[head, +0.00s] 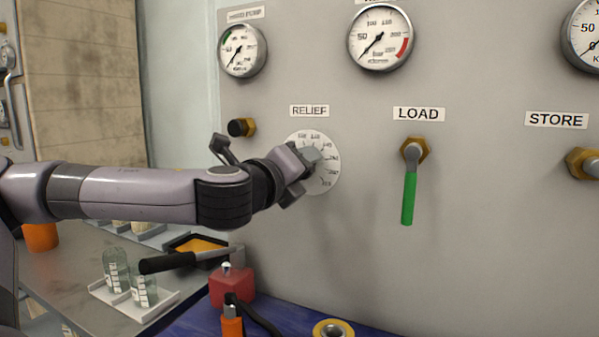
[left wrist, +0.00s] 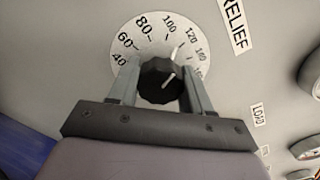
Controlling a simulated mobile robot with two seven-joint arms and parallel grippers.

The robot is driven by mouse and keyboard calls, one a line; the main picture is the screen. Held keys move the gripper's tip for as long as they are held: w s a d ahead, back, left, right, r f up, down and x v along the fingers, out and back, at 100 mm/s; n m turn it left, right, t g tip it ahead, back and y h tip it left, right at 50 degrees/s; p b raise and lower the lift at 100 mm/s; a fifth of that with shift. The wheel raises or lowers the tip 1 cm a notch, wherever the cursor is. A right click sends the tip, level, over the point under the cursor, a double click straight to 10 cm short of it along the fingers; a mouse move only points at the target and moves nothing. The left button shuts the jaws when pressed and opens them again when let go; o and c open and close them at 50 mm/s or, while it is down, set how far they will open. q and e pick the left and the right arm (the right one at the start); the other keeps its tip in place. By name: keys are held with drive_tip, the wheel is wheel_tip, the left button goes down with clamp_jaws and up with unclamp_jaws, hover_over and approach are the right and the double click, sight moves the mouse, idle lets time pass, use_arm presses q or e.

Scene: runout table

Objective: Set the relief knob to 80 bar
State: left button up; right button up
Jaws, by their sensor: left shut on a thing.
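The relief knob (left wrist: 160,82) is black and ribbed with a white line on its face. It sits on a round white dial (head: 325,180) on the panel, under the RELIEF label (head: 310,111). In the left wrist view the dial (left wrist: 128,55) reads 40, 60, 80, 100, 120 and up. The white line points up and right, seemingly between 100 and 120; the exact reading is unclear. My left gripper (head: 308,160) is shut on the knob, one finger on each side, in the left wrist view (left wrist: 158,88). In the head view my gripper hides the knob. My right gripper is not in view.
A green-handled LOAD valve (head: 409,195) hangs right of the dial. A black fitting (head: 240,127) juts out at its upper left. Gauges (head: 380,38) line the panel top.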

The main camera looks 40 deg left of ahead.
use_arm(q)
drive_tip(key=n, duration=0.3)
drive_tip(key=n+b, duration=0.1)
drive_tip(key=n, duration=0.1)
drive_tip(key=shift+a+r+n+b, duration=0.2)
drive_tip(key=shift+n+b, duration=0.1)
drive_tip(key=shift+n, duration=0.1)
drive_tip(key=n+b, duration=0.1)
drive_tip(key=n, duration=0.4)
drive_tip(key=shift+n, duration=0.3)
drive_tip(key=o, duration=1)
drive_tip(key=shift+f, duration=0.1)
drive_tip(key=shift+f+b, duration=0.1)
drive_tip(key=shift+b, duration=0.2)
drive_tip(key=shift+s+d, duration=0.1)
drive_tip(key=shift+s, duration=0.05)
drive_tip(key=shift+v, duration=3.45)
